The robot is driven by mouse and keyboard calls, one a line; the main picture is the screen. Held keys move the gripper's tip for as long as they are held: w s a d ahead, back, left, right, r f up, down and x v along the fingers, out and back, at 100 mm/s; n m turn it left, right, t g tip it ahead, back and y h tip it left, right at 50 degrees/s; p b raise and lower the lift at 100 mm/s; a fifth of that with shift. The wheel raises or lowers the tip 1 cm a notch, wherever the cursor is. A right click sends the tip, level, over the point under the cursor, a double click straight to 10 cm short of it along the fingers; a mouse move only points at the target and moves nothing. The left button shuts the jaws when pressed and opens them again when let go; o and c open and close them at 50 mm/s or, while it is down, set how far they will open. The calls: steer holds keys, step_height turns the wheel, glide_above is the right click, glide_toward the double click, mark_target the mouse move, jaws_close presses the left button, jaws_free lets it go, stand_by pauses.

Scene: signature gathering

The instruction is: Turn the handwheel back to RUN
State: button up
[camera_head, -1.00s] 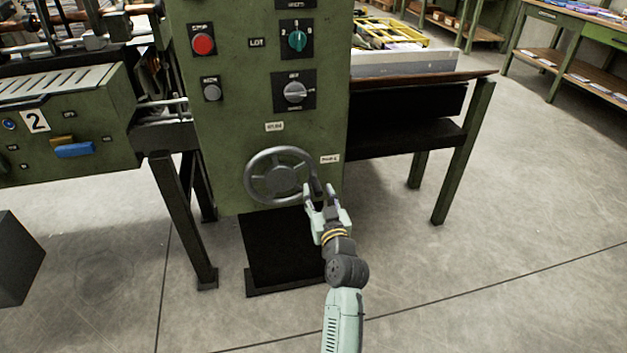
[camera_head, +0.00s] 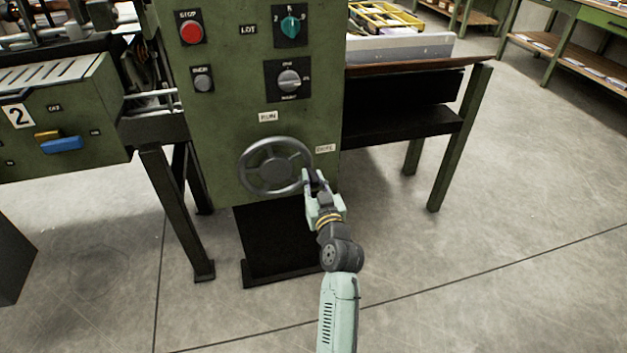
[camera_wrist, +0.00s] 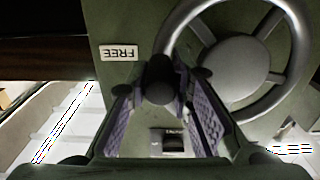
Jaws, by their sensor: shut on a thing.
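The grey spoked handwheel (camera_head: 275,165) is on the lower front of the green machine panel and also shows in the wrist view (camera_wrist: 236,67). Its dark handle knob (camera_wrist: 160,80) is at the wheel's lower right in the head view. My gripper (camera_head: 315,187) is at that knob, its fingers on either side and shut on it. The RUN label (camera_head: 268,117) is above the wheel. The FREE label (camera_head: 325,149) is right of the wheel and appears upside down in the wrist view (camera_wrist: 118,53). The fingers partly hide the knob in the head view.
Above the wheel are a red stop button (camera_head: 191,32), a teal selector (camera_head: 291,26) and a grey selector (camera_head: 289,81). A black plate (camera_head: 280,245) is below the panel. Machine legs (camera_head: 178,215) stand left; a green leg (camera_head: 460,140) stands right. Floor at right is clear.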

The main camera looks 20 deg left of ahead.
jaws_close()
